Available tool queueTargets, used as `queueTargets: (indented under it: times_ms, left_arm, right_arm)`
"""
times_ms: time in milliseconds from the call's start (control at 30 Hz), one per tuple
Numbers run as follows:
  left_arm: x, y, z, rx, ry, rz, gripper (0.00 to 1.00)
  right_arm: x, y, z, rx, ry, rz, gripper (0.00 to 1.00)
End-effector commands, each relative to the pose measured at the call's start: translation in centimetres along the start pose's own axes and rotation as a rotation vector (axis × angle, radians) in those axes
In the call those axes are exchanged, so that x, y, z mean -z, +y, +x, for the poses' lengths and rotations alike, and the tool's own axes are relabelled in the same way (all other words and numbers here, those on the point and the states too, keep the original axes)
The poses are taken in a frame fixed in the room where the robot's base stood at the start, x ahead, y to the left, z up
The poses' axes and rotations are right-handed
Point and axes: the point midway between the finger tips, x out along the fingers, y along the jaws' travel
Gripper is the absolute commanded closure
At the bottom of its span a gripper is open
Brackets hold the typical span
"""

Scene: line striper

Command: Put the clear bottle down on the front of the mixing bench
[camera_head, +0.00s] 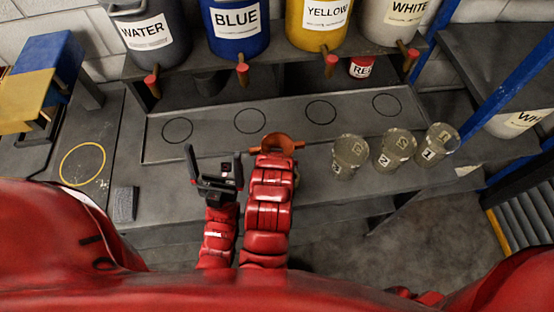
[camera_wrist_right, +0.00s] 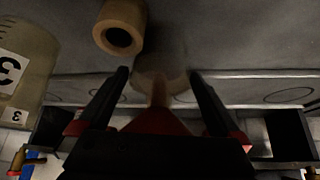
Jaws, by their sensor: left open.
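Clear containers numbered 3 (camera_head: 350,152), 2 (camera_head: 393,147) and 1 (camera_head: 437,142) stand upright in a row on the right part of the bench (camera_head: 215,150); these may include the clear bottle. Number 3 also shows at the left in the right wrist view (camera_wrist_right: 22,65). My left gripper (camera_head: 212,165) is open and empty above the bench's front edge. My right gripper's fingers (camera_wrist_right: 159,73) are apart, with a tan disc-like thing (camera_wrist_right: 160,82) between or beyond them. I cannot tell whether they grip it. My right arm hides part of that spot in the head view.
Buckets marked WATER (camera_head: 150,42), BLUE (camera_head: 237,25), YELLOW (camera_head: 318,22) and WHITE (camera_head: 400,22) stand on the rear shelf. A grey block (camera_head: 124,204) lies front left. Circles mark the clear bench top.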

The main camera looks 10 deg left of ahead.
Motion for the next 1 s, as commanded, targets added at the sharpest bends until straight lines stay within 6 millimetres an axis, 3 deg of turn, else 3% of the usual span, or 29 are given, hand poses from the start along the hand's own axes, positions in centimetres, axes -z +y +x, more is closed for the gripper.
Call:
queueTargets:
  times_ms: [233,667,800,1000]
  left_arm:
    - [-0.1,0.0,-0.3,0.0,0.0,0.0,0.0]
    - [-0.3,0.1,-1.9,0.0,0.0,0.0,0.0]
    - [0.2,-0.1,1.0,0.0,0.001,0.0,0.0]
    - [0.6,-0.2,3.6,0.0,0.0,0.0,0.0]
  right_arm:
    - [0.2,-0.1,-1.1,0.001,0.005,-0.001,0.0]
    - [0.2,-0.2,-7.2,0.004,0.006,0.0,0.0]
    - [0.5,-0.2,-10.2,0.004,-0.001,0.0,0.0]
    - [0.4,0.0,-11.7,0.0,-0.003,-0.001,0.0]
